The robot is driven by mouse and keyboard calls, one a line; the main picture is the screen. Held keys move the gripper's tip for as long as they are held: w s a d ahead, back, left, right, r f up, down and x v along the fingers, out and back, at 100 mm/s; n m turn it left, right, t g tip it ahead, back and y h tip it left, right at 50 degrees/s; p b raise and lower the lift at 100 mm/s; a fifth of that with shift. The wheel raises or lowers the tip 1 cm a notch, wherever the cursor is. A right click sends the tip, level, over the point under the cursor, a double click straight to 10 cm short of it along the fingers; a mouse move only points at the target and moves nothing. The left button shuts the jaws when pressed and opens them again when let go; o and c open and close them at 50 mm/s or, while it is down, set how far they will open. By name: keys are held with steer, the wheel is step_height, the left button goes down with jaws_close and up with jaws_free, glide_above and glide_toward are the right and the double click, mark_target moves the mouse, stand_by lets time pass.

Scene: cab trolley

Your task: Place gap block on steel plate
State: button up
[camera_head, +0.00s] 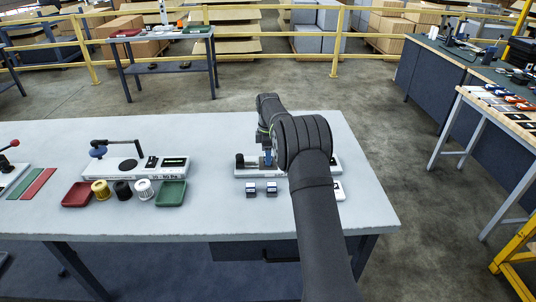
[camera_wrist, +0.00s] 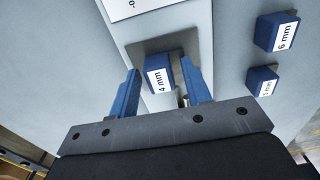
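A blue gap block with a white "4 mm" label (camera_wrist: 158,76) shows between my gripper's two blue fingers (camera_wrist: 161,88) in the wrist view. Narrow gaps show between the fingers and the block, so my gripper looks open around it. The block appears to sit on or just over a grey steel plate (camera_wrist: 150,47) on a white fixture base (camera_wrist: 166,19). In the head view my gripper (camera_head: 268,158) is down over the white fixture (camera_head: 243,172), partly hidden by my arm. Contact under the block is hidden.
A "6 mm" block (camera_wrist: 277,32) and another blue block (camera_wrist: 262,81) stand right of the fixture in the wrist view. A second device (camera_head: 135,168), red tray (camera_head: 78,195), several small cylinders and green tray (camera_head: 171,194) stand at left. The table (camera_head: 220,222) is clear in front.

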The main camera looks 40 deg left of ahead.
step_height(320, 180, up, 12)
steer(key=shift+r, duration=0.2)
stand_by(0.5)
steer(key=shift+f, duration=0.15)
step_height(320, 180, down, 12)
steer(key=shift+r, duration=2.05)
